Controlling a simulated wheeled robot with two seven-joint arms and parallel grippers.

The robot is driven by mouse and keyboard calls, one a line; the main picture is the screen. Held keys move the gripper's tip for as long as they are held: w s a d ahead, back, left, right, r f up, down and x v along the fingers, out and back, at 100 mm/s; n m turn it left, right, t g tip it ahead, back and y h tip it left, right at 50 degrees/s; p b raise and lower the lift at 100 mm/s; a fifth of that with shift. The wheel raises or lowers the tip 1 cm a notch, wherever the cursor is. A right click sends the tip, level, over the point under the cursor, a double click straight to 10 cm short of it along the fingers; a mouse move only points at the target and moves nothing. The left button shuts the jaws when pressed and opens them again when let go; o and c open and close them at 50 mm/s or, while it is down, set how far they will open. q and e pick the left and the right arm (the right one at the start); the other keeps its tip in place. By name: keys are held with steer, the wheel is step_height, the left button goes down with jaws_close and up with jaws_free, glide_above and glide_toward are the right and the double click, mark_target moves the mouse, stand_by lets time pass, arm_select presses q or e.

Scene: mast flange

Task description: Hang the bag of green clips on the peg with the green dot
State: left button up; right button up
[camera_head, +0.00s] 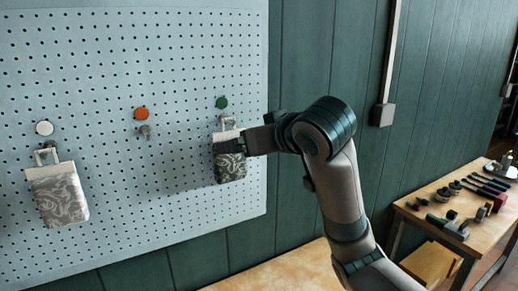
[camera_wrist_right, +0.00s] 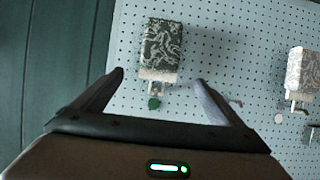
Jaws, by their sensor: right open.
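A patterned grey bag with a pale top band (camera_head: 230,168) hangs upright against the pegboard, just under the green dot (camera_head: 222,102). Its handle loop is at the peg below that dot, but the exact seating is too small to tell. In the right wrist view, which looks upside down, the bag (camera_wrist_right: 162,48) and the green dot (camera_wrist_right: 154,103) lie between and beyond the fingertips. My right gripper (camera_head: 224,146) is open in front of the bag's upper part, with no grip on it visible. Clips inside the bag cannot be seen. My left gripper is not in view.
A second patterned bag (camera_head: 58,195) hangs under the white dot (camera_head: 44,128). The peg (camera_head: 144,131) under the orange dot (camera_head: 141,113) is bare. The pegboard (camera_head: 150,200) ends right of the green dot. A bench with tools (camera_head: 440,200) stands at right.

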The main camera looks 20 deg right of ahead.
steer(key=shift+p+v, duration=0.4)
steer(key=shift+v, duration=1.5)
